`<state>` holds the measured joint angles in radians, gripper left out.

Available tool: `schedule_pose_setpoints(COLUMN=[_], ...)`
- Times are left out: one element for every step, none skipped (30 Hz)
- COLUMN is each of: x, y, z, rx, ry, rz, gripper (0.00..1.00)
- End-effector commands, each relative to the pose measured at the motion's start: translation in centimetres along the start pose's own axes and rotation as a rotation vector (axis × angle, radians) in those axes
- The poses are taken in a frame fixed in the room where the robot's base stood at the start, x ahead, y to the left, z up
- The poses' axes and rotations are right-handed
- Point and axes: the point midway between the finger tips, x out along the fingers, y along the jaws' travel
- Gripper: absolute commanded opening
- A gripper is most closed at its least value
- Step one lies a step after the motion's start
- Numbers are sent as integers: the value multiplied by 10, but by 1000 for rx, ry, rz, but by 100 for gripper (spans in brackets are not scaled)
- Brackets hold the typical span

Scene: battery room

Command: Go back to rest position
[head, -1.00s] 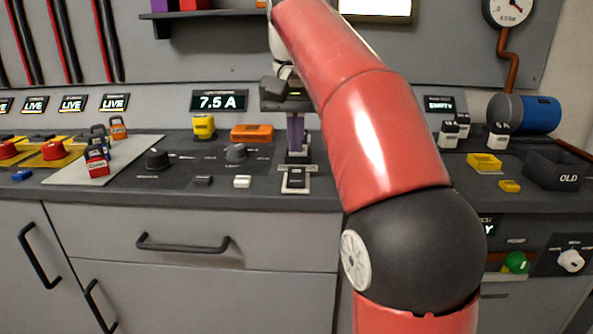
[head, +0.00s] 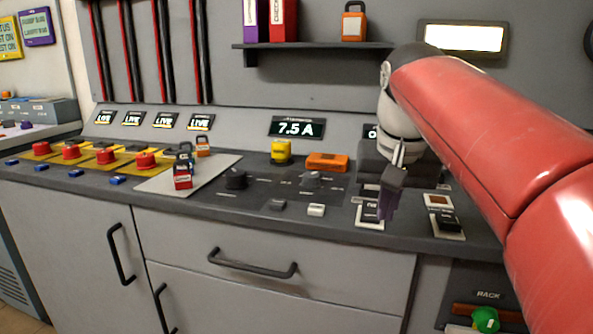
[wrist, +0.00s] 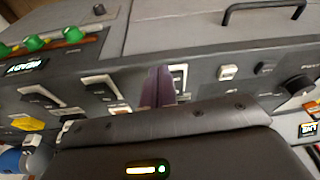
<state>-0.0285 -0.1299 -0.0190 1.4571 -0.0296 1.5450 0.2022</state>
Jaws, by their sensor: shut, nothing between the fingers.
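My gripper (head: 388,205) is at the end of my red arm, at the right of the head view, above the dark counter (head: 330,222). Its purple fingers are together with nothing between them. They point down in front of a black rocker switch (head: 370,222) on a pale plate. A second black switch (head: 446,221) is just to the right. In the wrist view the purple fingers (wrist: 158,88) show closed over the panel, with dark switches on both sides. I cannot tell whether the fingertips touch the panel.
Left of my gripper are dark knobs (head: 236,178), a yellow block (head: 281,151), an orange block (head: 327,162) and padlocks (head: 183,176) on a grey plate (head: 222,166). Red buttons (head: 145,160) stand further left. A shelf (head: 310,47) hangs above. Drawer handles (head: 252,266) stick out in front.

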Motion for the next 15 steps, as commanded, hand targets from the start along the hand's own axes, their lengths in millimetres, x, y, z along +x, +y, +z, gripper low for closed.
schedule_pose_setpoints(x=[8,14,23,30,38,48,57,66,78,87,95,107,114,122,131], y=[4,5,8,9,11,13,15,17,19,21,22,24,26,27,28], z=[20,30,44,54,65,80,92,103,117,128,138,151,159,167,176], rx=[-16,-29,-43,-55,-66,-81,-92,-102,-117,-126,-135,-147,-154,-160,-169], ry=[18,31,46,59,72,88,100,113,130,141,152,166,176,184,194], rz=[-7,-12,-17,-21,-24,-29,-31,-34,-37,-39,-40,-42,-43,-44,-44], gripper=[0,0,0,0,0,0,0,0,0,0,0,0,0,0,0])
